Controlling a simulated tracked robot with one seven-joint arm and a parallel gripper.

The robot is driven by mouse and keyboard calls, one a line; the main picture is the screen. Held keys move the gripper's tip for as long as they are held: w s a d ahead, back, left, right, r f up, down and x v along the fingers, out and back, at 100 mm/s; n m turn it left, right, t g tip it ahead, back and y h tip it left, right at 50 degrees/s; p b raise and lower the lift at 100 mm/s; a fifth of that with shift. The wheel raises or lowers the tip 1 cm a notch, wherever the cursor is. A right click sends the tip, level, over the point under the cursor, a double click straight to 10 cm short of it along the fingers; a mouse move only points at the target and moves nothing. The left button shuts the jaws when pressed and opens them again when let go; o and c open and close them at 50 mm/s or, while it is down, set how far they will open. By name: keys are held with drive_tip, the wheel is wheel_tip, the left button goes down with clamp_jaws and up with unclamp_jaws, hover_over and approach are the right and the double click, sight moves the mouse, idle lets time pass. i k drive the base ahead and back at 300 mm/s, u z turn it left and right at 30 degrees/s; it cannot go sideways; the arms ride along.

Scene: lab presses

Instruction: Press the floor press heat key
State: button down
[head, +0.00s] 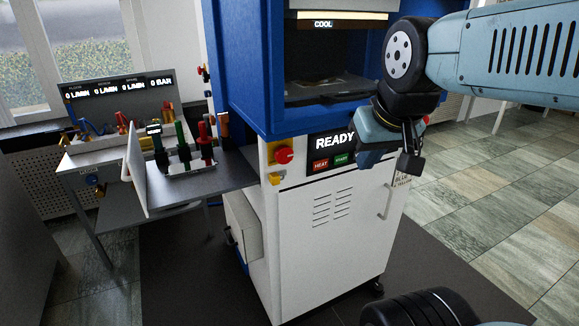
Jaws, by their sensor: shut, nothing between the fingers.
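The floor press (243,65) is a blue frame on a white cabinet (330,245) in the middle of the head view. Its front panel carries a display reading READY (335,142). Below the display are a red HEAT key (320,165) and, to its right, a green START key (342,159). My gripper (408,165) is shut and empty. It hangs to the right of the keys, in front of the right part of the panel, which it partly hides. It appears apart from the HEAT key, though its depth is hard to tell.
A red knob (284,155) on a yellow base sits left of the display. A COOL sign (323,24) is lit above the press opening. A side table (228,170) with coloured handles stands left. A cabinet handle (387,201) sticks out at right. Tiled floor (490,200) at right is clear.

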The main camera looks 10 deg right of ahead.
sight(318, 164)
drive_tip(key=u, duration=0.85)
drive_tip(key=k, duration=1.1)
drive_tip(key=z, duration=1.35)
drive_tip(key=i, duration=1)
drive_tip(key=z, duration=0.05)
